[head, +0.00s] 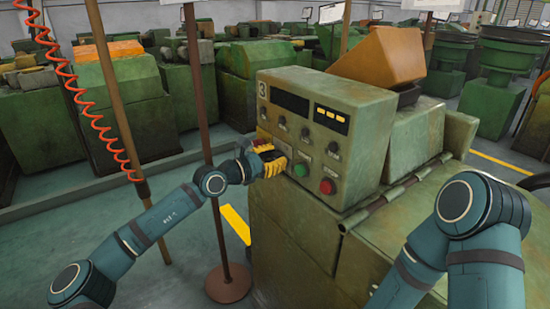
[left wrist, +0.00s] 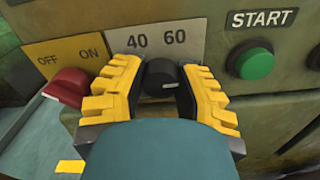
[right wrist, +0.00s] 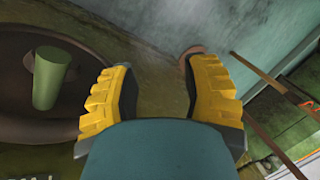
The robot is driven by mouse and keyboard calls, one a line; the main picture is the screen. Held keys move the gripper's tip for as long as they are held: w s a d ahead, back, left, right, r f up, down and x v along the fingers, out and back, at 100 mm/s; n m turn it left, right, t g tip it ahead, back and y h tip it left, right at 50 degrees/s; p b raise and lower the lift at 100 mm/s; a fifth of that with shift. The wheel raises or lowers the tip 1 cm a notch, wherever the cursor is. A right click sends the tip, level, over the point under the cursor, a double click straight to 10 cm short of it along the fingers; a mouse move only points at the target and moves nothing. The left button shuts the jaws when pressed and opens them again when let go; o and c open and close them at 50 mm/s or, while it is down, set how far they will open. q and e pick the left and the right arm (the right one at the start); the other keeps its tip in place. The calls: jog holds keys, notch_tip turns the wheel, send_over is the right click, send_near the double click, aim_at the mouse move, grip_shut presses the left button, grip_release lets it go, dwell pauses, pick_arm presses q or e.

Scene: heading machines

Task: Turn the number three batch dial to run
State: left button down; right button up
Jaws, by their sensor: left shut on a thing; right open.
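The green machine's control box (head: 345,125) bears the number 3. My left gripper (head: 270,162) is at the lower left of its front panel. In the left wrist view my left gripper (left wrist: 160,85) has its yellow fingers on both sides of a black dial (left wrist: 161,76), shut on it. The figures 40 and 60 stand above the dial. The dial's lower part is hidden by my wrist. My right gripper (right wrist: 160,95) is open and empty in the right wrist view. It is out of sight in the head view.
A green START button (left wrist: 255,62) is right of the dial; a red switch (left wrist: 68,86) on a yellow OFF/ON plate is left. A red STOP button (head: 327,186) is also on the panel. A post (head: 203,120) stands near my left arm. A dark round bowl (right wrist: 40,115) holds a green cylinder.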

pick_arm(q)
jog(key=shift+r, duration=0.3)
jog(key=c, duration=0.8)
grip_release()
jog(key=shift+o, duration=1)
jog(key=shift+f, duration=0.2)
jog(key=v, duration=1.2)
